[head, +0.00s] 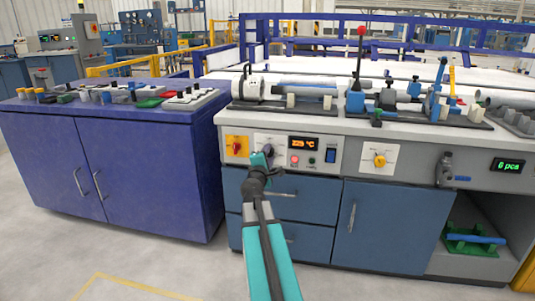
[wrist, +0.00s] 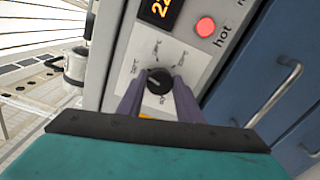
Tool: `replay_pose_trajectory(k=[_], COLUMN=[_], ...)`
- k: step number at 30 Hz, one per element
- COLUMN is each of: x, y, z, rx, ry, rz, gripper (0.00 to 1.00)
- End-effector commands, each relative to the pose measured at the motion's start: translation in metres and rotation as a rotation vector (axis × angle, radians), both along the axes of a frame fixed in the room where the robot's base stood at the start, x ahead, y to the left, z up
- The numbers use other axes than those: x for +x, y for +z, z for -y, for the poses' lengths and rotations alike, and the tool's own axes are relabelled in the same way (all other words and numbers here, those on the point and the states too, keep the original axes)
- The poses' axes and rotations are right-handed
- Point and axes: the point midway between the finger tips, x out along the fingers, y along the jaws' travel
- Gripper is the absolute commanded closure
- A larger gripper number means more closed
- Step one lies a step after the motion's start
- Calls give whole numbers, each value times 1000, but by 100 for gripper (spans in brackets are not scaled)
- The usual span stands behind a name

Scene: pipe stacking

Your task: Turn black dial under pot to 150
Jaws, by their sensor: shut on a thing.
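The black dial (wrist: 158,80) sits on a pale plate with printed temperature marks in the wrist view; the marks are too small to read surely. My gripper (wrist: 158,92) has one purple-grey finger on each side of the dial and is shut on it. In the head view my gripper (head: 266,158) is at the front panel and partly hides the dial. An orange display (head: 303,143) right of the dial seems to read in the 220s °C. The white pot (head: 249,87) stands on the bench top above the dial.
A red knob on a yellow plate (head: 237,146) is left of the dial. Drawers with handles (head: 281,193) lie below. A purple cabinet (head: 120,160) stands at the left.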

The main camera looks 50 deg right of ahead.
Motion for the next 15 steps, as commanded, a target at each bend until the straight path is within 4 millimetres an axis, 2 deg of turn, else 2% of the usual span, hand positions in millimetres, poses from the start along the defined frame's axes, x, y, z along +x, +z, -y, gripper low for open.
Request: replay_pose_trajectory(k=[6,15], x=[-4,-4], y=[3,2], z=[5,4], rx=[-83,-141], ry=[-14,-14], rz=[-134,-227], gripper=[90,90])
